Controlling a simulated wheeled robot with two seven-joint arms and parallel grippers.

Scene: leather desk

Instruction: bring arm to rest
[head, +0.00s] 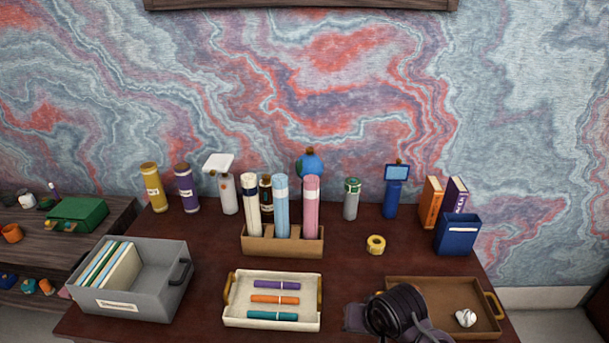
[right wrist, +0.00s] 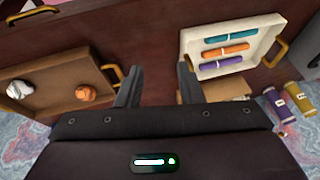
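My right arm (head: 398,312) comes in at the bottom of the head view, over the desk's front between the cream tray (head: 230,311) and the brown tray (head: 420,284). In the right wrist view my right gripper (right wrist: 158,84) has its two grey fingers spread apart with nothing between them. It is above the dark desk, between the two trays. My left gripper is not in view.
The cream tray holds purple, orange and teal markers. The brown tray holds a crumpled white ball (head: 465,318); an orange one (right wrist: 86,94) shows in the wrist view.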

